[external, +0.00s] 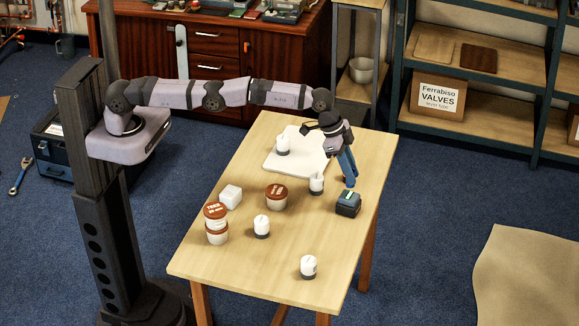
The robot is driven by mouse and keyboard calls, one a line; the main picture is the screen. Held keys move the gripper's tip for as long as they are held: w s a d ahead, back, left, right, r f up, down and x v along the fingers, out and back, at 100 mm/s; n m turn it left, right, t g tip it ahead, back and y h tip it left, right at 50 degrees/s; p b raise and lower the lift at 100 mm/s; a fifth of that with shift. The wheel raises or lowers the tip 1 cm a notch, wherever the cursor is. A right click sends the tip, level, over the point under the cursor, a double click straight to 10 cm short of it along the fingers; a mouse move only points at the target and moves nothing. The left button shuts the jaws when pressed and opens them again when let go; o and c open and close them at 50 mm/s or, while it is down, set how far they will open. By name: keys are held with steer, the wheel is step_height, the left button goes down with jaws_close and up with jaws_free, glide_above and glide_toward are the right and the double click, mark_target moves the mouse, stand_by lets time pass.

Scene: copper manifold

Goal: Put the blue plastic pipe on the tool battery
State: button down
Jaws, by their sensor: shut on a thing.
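The blue plastic pipe (349,170) hangs roughly upright, slightly tilted, from my gripper (342,151) over the right side of the table. My gripper points down and is shut on the pipe's upper part. The tool battery (347,204) is a dark block with a blue-grey top, standing on the table near its right edge. The pipe's lower end shows just above the battery in the picture. I cannot tell whether the two touch.
A white and dark cylinder (316,183) stands close left of the pipe. A white board (297,158) lies behind it with another cylinder (282,145). Brown-lidded tubs (276,197) and a white block (230,196) stand further left.

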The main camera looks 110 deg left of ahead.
steer(key=shift+f+b, duration=0.45)
steer(key=shift+f, duration=0.4)
steer(key=shift+f+p, duration=0.35)
steer(key=shift+f, duration=0.6)
steer(key=shift+f, duration=0.2)
steer(key=c, duration=1.6)
jaws_free()
steer(key=shift+r, duration=0.1)
steer(key=shift+s+r, duration=0.15)
steer(key=shift+r, duration=0.5)
steer(key=shift+b+v, duration=1.45)
steer(key=shift+v, duration=4)
